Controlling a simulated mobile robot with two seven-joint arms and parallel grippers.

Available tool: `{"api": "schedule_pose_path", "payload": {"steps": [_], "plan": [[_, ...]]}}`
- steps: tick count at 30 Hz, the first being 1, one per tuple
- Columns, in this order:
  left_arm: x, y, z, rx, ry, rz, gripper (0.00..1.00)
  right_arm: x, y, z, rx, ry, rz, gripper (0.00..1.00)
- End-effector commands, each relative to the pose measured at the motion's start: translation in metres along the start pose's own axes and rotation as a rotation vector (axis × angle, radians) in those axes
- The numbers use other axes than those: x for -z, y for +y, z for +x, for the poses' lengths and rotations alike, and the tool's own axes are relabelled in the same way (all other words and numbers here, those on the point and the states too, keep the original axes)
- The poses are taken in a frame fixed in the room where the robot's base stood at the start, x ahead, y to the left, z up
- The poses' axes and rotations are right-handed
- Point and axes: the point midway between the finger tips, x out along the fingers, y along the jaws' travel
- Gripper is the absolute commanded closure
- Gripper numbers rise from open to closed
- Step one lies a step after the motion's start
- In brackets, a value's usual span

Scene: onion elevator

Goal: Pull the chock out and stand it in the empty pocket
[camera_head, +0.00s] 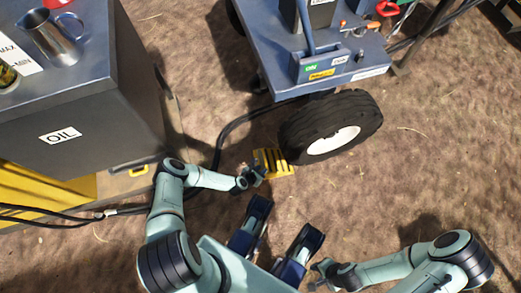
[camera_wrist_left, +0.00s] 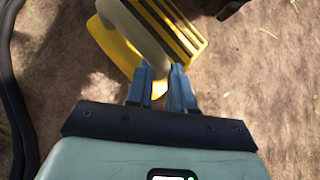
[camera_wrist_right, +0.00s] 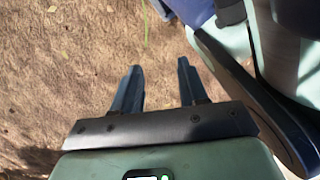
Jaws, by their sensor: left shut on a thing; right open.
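The yellow chock with black stripes (camera_head: 275,162) lies on the ground against or just beside the lower left of the black wheel (camera_head: 365,112); I cannot tell whether they touch. It also shows in the left wrist view (camera_wrist_left: 183,25), with a grey handle (camera_wrist_left: 140,28) on it. My left gripper (camera_head: 250,177) is shut on the chock, at the handle's lower end. My right gripper (camera_wrist_right: 160,75) is open and empty above bare ground, away from the chock. A blue holder with small labels (camera_head: 318,66) is on the cart's deck; I cannot tell whether it has an empty pocket.
The blue cart (camera_head: 275,60) stands at the top, with loose tools on its deck. A grey cabinet marked OIL (camera_head: 90,115) stands at left with a metal jug (camera_head: 52,38) on top. A black hose (camera_head: 235,122) runs beside the chock. Ground at right is clear.

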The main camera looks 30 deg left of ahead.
Motion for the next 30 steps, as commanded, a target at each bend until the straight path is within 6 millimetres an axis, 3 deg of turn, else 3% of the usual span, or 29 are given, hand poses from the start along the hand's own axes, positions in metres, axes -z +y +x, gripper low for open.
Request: {"api": "schedule_pose_path", "payload": {"steps": [11,12,15,25,30], "plan": [[-0.003,0.001,0.001,-0.001,-0.005,0.004,1.0,0.0,0.0,0.0,0.0,0.001,0.0,0.57],[-0.003,0.001,0.001,-0.001,-0.006,0.004,0.75,0.0,0.0,0.0,0.0,0.001,0.0,0.57],[-0.003,0.001,0.001,-0.001,-0.006,0.003,0.48,0.0,0.0,0.0,0.0,0.001,0.0,0.57],[-0.002,0.001,-0.002,0.0,-0.002,0.001,0.48,0.001,-0.001,-0.001,0.002,0.006,-0.002,0.57],[-0.002,0.001,-0.025,0.0,-0.001,-0.001,0.48,0.013,-0.012,-0.012,0.024,0.057,-0.018,0.57]]}}
